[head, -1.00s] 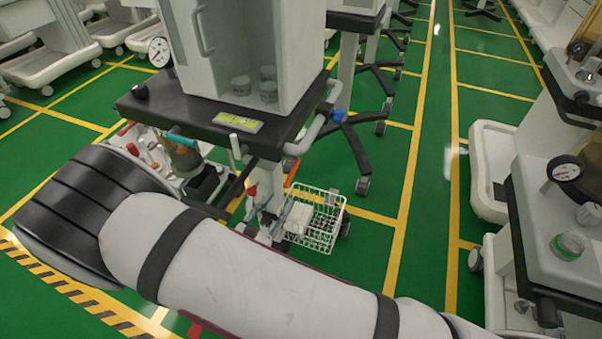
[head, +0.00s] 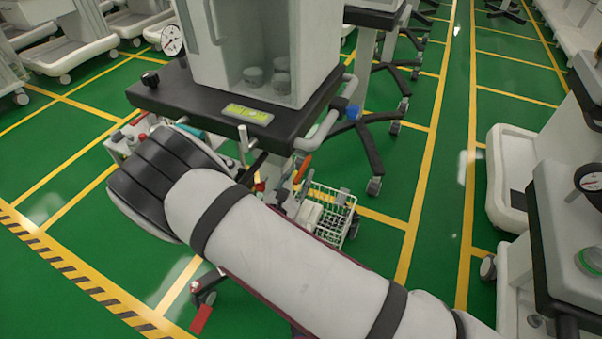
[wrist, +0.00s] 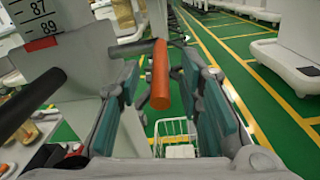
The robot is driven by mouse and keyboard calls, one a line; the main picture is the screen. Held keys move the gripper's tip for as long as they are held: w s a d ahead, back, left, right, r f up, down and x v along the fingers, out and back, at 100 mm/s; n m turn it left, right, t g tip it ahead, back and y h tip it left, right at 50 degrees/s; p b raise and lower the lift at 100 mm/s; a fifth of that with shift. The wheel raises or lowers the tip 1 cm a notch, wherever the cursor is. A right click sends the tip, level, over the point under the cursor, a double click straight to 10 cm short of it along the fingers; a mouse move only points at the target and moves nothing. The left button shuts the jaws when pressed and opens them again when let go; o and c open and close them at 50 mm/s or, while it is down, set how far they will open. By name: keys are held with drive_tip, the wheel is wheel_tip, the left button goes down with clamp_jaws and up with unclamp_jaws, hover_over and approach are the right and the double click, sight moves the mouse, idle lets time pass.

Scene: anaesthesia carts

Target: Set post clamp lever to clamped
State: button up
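The orange lever (wrist: 160,75), which looks like the post clamp lever, hangs from a dark bar in the wrist view. My gripper (wrist: 160,68) is open, with one teal-padded finger on each side of the lever. The lever is between the fingers and no firm contact shows. In the head view the orange lever (head: 302,168) sticks up below the cart's dark shelf. My arm hides the gripper and the lower post there.
A white wire basket (head: 326,212) hangs low beside the post; it also shows below the lever in the wrist view (wrist: 176,134). The cart's dark shelf (head: 180,98) overhangs this area. Another cart (head: 570,220) stands at the right. Green floor lies between them.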

drive_tip(key=shift+x, duration=0.9)
clamp_jaws()
